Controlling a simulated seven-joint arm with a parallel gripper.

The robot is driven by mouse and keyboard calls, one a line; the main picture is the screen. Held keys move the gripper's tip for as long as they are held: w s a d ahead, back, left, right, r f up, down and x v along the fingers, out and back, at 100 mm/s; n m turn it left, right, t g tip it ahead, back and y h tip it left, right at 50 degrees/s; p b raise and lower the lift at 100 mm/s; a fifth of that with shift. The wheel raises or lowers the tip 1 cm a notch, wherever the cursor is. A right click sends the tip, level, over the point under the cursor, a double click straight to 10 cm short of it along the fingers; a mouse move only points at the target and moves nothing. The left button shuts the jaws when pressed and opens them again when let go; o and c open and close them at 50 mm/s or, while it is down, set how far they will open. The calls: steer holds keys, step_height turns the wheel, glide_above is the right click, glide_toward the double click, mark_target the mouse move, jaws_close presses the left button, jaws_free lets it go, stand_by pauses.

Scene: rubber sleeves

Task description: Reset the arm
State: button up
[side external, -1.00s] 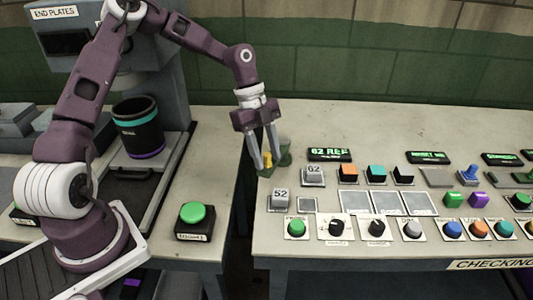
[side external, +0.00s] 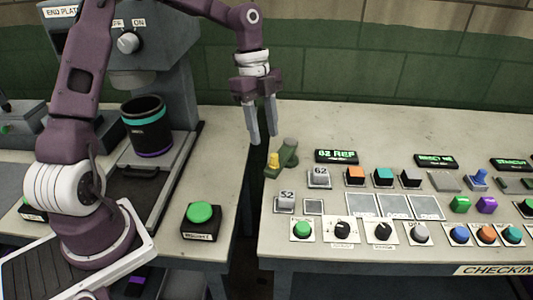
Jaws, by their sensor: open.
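My gripper (side external: 263,138) is open and empty, pointing down. Its two grey fingers hang apart near the left edge of the right-hand bench, above and to the left of a small green piece with a yellow part (side external: 283,160). The fingers look clear of that piece. My purple and white arm rises from its base at the left and bends over toward the gap between the benches.
The right bench (side external: 400,128) carries buttons, knobs, coloured blocks and displays such as "62 REF" (side external: 336,156). A green button (side external: 200,213) and a black bin with a teal band (side external: 147,128) are on the left. Open air surrounds the gripper.

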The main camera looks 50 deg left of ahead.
steer(key=s+d+r+n+t+y, duration=0.1)
steer(key=s+d+r+n+t, duration=0.1)
steer(key=s+r+n, duration=0.3)
steer(key=s+d+r+n+t+y, duration=0.2)
steer(key=s+r+n, duration=0.4)
steer(key=s+n, duration=0.6)
steer(key=s+d+t, duration=0.1)
steer(key=s+t, duration=0.1)
steer(key=s, duration=0.5)
steer(key=shift+r, duration=0.1)
